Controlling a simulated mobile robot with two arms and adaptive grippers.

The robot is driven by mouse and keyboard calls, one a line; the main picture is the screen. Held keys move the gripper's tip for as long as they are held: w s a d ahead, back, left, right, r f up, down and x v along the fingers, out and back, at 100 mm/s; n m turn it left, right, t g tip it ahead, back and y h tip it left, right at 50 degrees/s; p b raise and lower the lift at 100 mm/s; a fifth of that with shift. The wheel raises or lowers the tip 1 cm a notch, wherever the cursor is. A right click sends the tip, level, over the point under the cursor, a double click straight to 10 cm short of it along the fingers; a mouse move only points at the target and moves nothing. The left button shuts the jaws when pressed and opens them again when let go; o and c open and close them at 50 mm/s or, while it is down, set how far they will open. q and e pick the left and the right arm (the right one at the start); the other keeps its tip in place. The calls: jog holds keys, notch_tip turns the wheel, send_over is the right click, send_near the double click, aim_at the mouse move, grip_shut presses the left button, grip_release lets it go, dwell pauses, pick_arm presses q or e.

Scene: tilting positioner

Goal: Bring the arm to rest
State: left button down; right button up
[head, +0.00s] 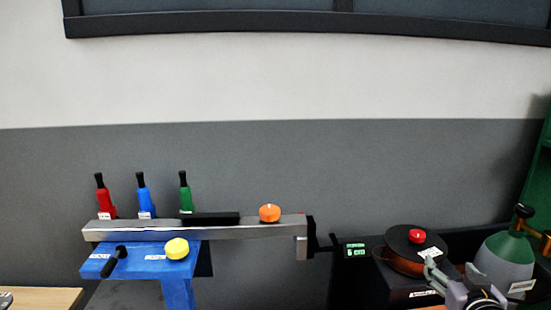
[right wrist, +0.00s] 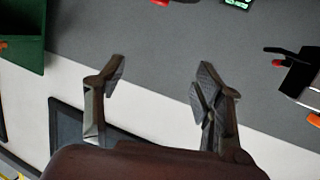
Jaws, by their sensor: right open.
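A long grey metal beam (head: 200,231) lies nearly level across a blue stand (head: 140,262), with a black strip (head: 210,218) and an orange knob (head: 269,213) on top. A yellow knob (head: 177,248) and a black handle (head: 114,262) are on the blue stand. My right gripper (head: 458,284) is at the lower right in the head view, in front of a dark round turntable (head: 414,250) with a red knob (head: 417,236). In the right wrist view, the right gripper (right wrist: 163,78) has its fingers apart with nothing between them. My left gripper is not in view.
Red (head: 104,201), blue (head: 144,198) and green (head: 185,196) black-topped tools stand along the beam's back. A small green-lit display (head: 356,250) is right of it. A grey-green gas cylinder (head: 507,262) stands far right. A wooden surface (head: 45,299) is at lower left.

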jog(key=s+a+f+n+g+y, duration=0.1)
jog(key=s+a+f+g, duration=0.25)
jog(key=s+f, duration=0.45)
jog(key=s+a+f+n+g+y, duration=0.1)
jog(key=s+a+f+g, duration=0.3)
jog(key=f, duration=0.6)
jog(key=s+a+f+n+g+y, duration=0.15)
jog(key=s+a+f, duration=0.3)
jog(key=s, duration=0.45)
jog(key=s+a+f+n+g+y, duration=0.1)
jog(key=s+a+f+g, duration=0.3)
jog(key=s, duration=0.5)
notch_tip(320, 180, down, 36)
jog(key=b, duration=1.1)
pick_arm(q)
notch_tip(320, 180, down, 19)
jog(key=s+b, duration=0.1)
jog(key=b, duration=0.6)
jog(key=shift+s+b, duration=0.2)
jog(key=shift+b, duration=0.15)
pick_arm(e)
jog(key=s+d+f, duration=0.1)
jog(key=s+f, duration=0.7)
jog(key=f, duration=0.4)
jog(key=s+d+f+g, duration=0.1)
jog(key=s+f, duration=0.8)
jog(key=f, duration=0.3)
jog(key=shift+s+d+h, duration=0.15)
jog(key=shift+s+h, duration=0.15)
jog(key=shift+h, duration=0.05)
